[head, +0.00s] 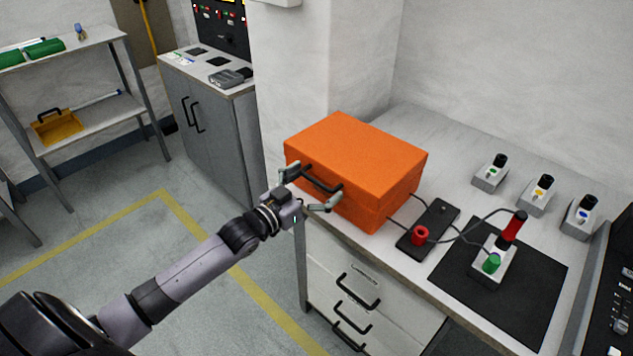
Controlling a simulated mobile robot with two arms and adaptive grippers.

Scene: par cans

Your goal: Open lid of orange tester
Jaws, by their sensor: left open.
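The orange tester (357,165) is a box on the left part of the worktop, with its lid (357,143) shut. A black handle (320,180) is on its front face, which looks toward the lower left. My left gripper (318,188) is open at that front face, with one finger near each end of the handle. I cannot tell whether the fingers touch the handle or the box. My right gripper is not in view.
Several small grey units (490,172) stand behind. Drawers (360,290) are below the worktop. Floor at left is clear.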

